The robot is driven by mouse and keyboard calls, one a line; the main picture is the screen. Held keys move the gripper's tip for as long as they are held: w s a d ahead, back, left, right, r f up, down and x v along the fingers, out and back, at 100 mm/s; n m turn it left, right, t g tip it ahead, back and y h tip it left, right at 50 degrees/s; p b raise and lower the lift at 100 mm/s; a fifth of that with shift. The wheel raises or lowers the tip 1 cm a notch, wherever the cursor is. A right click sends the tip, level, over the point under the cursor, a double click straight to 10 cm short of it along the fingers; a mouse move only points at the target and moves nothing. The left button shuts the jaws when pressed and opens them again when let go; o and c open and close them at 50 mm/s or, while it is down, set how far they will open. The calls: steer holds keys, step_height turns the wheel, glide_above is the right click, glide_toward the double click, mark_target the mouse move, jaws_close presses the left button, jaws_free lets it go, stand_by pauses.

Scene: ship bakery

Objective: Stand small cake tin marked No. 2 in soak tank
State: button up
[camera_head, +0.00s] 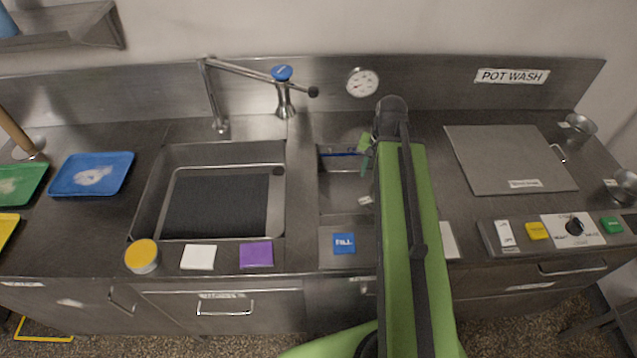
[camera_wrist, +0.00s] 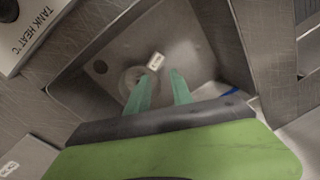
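The soak tank (camera_head: 335,200) is the narrow steel basin right of the sink, partly hidden by my arm. In the wrist view its floor (camera_wrist: 185,50) shows with a dark round drain. A small round metal tin (camera_wrist: 131,76) with a pale tag (camera_wrist: 156,61) is inside the tank; I cannot read its number. My gripper (camera_head: 367,152) is over the tank. In the wrist view my gripper's (camera_wrist: 160,85) green fingers are apart, with the tin just beyond their tips. I cannot see them touching it.
Two tagged metal tins, one at the back (camera_head: 580,128) and one nearer (camera_head: 623,186), stand at the right. A grey lid (camera_head: 505,155) lies beside the tank. A faucet (camera_head: 284,98) rises behind the sink (camera_head: 150,195). A control panel (camera_head: 490,238) lines the right front.

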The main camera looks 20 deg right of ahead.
steer(key=a+n, duration=0.2)
steer(key=a, duration=0.4)
steer(key=a+n, duration=0.2)
steer(key=a, duration=0.4)
steer(key=a+n, duration=0.3)
steer(key=a, duration=0.4)
steer(key=shift+g+h, duration=0.3)
steer(key=shift+h, duration=0.1)
steer(key=shift+w, duration=0.1)
